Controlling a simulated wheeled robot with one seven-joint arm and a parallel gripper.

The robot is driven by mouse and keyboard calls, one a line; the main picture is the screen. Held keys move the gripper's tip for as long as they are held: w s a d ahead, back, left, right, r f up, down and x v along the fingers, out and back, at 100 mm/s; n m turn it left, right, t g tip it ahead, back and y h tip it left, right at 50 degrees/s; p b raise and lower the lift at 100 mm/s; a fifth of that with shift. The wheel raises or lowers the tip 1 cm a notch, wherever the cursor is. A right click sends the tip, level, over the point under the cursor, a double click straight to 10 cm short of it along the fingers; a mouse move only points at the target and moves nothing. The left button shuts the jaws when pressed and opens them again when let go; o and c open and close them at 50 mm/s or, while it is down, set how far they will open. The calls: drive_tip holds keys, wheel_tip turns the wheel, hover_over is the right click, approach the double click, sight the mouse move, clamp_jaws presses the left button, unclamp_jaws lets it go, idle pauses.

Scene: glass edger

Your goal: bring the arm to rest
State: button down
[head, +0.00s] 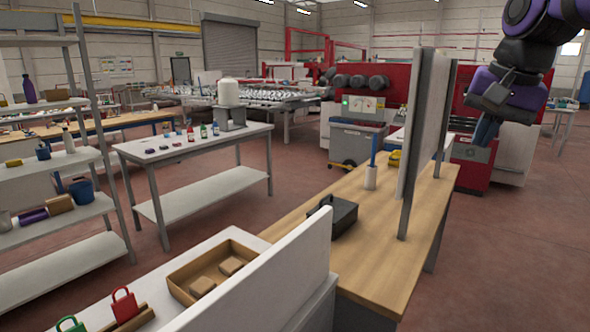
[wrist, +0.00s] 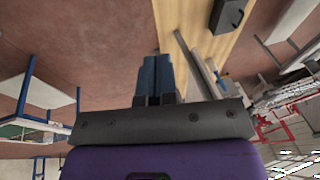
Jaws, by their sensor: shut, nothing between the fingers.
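My arm is raised at the top right of the head view, with my gripper (head: 486,131) pointing down and its blue fingers partly in view. In the wrist view my gripper (wrist: 156,62) shows its two blue fingers side by side, closed together with nothing between them. It hangs in the air, apart from the tables.
A wooden table (head: 375,270) with an upright panel (head: 424,130) stands left of my gripper. A black toolbox (head: 335,214) sits on it. Red floor (head: 530,250) at right is clear.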

drive_tip(key=s+f+n+t, duration=0.1)
drive_tip(key=s+f+n, duration=0.2)
drive_tip(key=s, duration=0.5)
drive_tip(key=s+f+n+t, duration=0.1)
drive_tip(key=s+f+n, duration=0.2)
drive_tip(key=s+f, duration=0.2)
drive_tip(key=s, duration=0.3)
drive_tip(key=shift+s+f+n+h, duration=0.25)
drive_tip(key=shift+f+n+h, duration=0.05)
drive_tip(key=shift+n+h, duration=0.1)
